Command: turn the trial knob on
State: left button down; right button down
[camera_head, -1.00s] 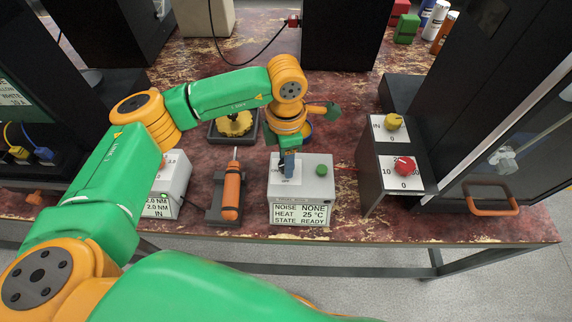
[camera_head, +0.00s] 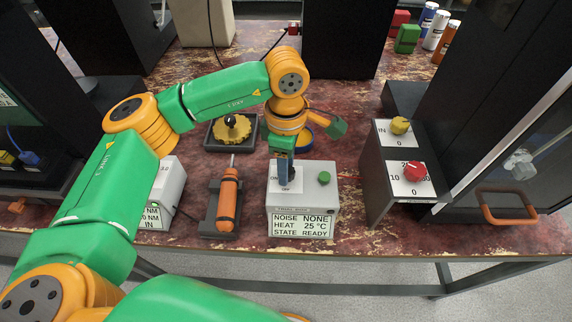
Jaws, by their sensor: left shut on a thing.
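The trial box (camera_head: 315,200) is a pale grey box on the bench with a white ON/OFF label on its top and a green button (camera_head: 324,178). Its front display (camera_head: 302,224) reads NOISE NONE, HEAT 25 °C, STATE READY. My left gripper (camera_head: 286,180) points down onto the ON/OFF label and is shut on the trial knob there. The gripper hides nearly all of the knob, so I cannot tell which way it points. ON shows to the left of the fingers and OFF in front of them. My right gripper is not in view.
An orange screwdriver (camera_head: 229,195) lies in a dark holder left of the box. A yellow wheel (camera_head: 232,131) sits behind it. At right, a dark stand carries a yellow knob (camera_head: 400,125) and a red knob (camera_head: 414,172). Bench space between box and stand is clear.

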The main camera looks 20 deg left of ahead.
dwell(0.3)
pick_arm(q)
jog(key=shift+c, duration=2.1)
grip_release()
jog(key=shift+r, duration=0.1)
notch_tip(320, 180, up, 7)
jog(key=shift+d, duration=0.1)
